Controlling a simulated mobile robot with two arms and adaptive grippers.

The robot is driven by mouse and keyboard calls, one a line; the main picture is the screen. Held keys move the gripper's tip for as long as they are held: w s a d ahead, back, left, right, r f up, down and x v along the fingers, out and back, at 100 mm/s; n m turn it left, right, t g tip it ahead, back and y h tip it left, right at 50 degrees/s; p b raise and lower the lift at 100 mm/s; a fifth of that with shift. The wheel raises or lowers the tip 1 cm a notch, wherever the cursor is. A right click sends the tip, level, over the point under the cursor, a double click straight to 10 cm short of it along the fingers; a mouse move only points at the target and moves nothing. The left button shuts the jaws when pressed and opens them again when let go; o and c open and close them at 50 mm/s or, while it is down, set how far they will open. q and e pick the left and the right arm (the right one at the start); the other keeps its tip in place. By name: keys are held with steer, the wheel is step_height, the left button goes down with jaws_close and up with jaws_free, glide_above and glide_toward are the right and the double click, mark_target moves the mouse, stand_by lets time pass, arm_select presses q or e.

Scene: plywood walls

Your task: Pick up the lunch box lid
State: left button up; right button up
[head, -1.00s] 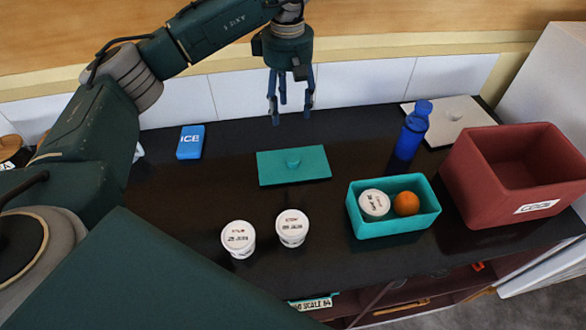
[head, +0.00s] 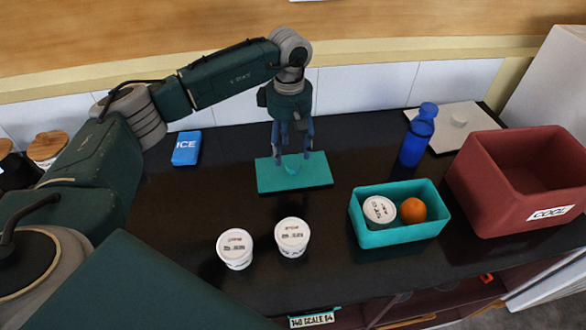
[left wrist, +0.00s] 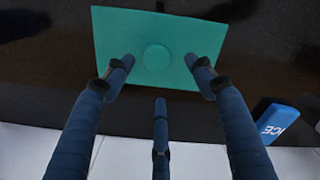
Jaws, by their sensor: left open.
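The teal lunch box lid (head: 312,176) lies flat on the dark counter, with a round knob (head: 292,166) in its middle. My left gripper (head: 292,156) is open above the lid, fingers pointing down over the knob. In the left wrist view the lid (left wrist: 200,35) lies beyond the spread fingers of the gripper (left wrist: 158,80), and the knob (left wrist: 156,57) shows between them. Whether the fingers touch the lid cannot be told. The teal lunch box (head: 395,236) stands open to the right, holding a white tub (head: 379,210) and an orange (head: 412,210). My right gripper is not in view.
Two white-lidded tubs (head: 235,249) (head: 292,237) stand in front of the lid. A blue ice pack (head: 186,148) lies at the back left. A blue bottle (head: 416,138), a pale lid (head: 440,122) and a red cooler box (head: 475,185) are on the right.

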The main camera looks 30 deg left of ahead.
mark_target(293, 163)
arm_select(q)
steer(key=f+p, duration=0.1)
steer(key=d+f+p, duration=0.1)
steer(key=f, duration=0.1)
steer(key=shift+s+f, duration=0.2)
steer(key=shift+f, duration=0.55)
steer(key=c, duration=1.2)
